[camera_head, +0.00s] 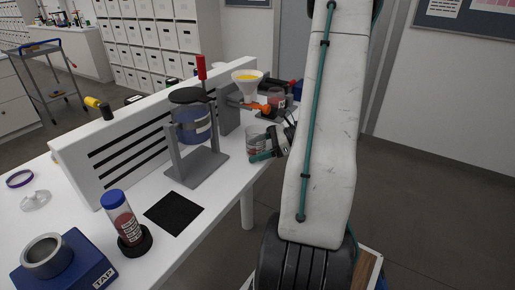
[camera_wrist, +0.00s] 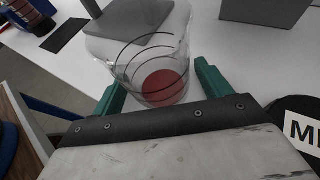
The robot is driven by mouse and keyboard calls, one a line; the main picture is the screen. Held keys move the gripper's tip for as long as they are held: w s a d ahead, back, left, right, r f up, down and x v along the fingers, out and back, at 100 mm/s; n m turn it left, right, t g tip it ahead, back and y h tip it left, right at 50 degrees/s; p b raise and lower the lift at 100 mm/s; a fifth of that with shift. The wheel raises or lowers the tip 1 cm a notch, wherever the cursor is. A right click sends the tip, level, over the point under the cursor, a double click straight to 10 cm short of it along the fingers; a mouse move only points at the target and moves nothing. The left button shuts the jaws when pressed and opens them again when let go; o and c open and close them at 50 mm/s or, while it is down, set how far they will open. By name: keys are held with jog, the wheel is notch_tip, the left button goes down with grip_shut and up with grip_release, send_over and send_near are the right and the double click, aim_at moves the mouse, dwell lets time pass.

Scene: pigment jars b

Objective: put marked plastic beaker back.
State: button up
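A clear plastic beaker (camera_head: 253,136) with dark ring lines and a red bottom is near the table's front edge, right of the grey stand. It also shows in the wrist view (camera_wrist: 150,55), tilted in the picture. My gripper (camera_head: 274,142) is at the beaker, with one green finger low across its front in the head view. In the wrist view my gripper's green fingers (camera_wrist: 163,75) are spread on either side of the beaker's lower part. Narrow gaps seem to show beside it, so the fingers look open; contact is hard to judge.
A grey stand (camera_head: 197,168) holds a blue-banded jar (camera_head: 192,125). A white funnel (camera_head: 246,86) with yellow powder is behind the beaker. A blue-capped jar (camera_head: 121,218), black mat (camera_head: 174,213) and blue TAP device (camera_head: 66,264) are at front left. A slotted white panel (camera_head: 128,146) backs the table.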

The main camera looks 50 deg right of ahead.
jog(key=shift+r, duration=0.2)
jog(key=shift+s+d+r, duration=0.15)
jog(key=shift+s+d, duration=0.05)
jog(key=shift+s, duration=0.05)
jog(key=v, duration=1.1)
jog(key=shift+s+d, duration=0.1)
jog(key=shift+s, duration=0.05)
